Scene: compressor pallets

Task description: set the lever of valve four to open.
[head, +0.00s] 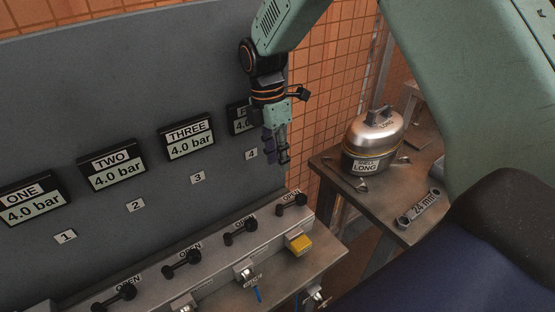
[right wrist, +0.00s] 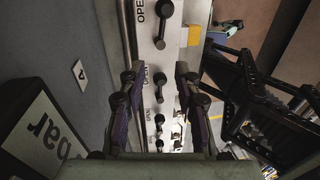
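Valve four's black lever (head: 291,204) is at the far right end of the row of valves, beside an OPEN label. Its handle lies along the row. In the right wrist view this lever (right wrist: 162,26) is near the top, beyond the fingertips, with the yellow block beside it. My right gripper (head: 276,155) hangs above the row in front of the panel, near the number 4 plate (head: 251,154). In the right wrist view its two fingers (right wrist: 158,78) are wide apart with nothing held between them. It is clear of the lever. My left gripper is not in view.
Other black levers (head: 240,233) line the same metal ledge. A grey panel (head: 60,110) with pressure displays (head: 187,136) rises behind. A yellow block (head: 300,244) sits in front of valve four. A side table (head: 328,164) holds a metal canister (head: 373,140) and a 24 mm wrench (head: 419,208).

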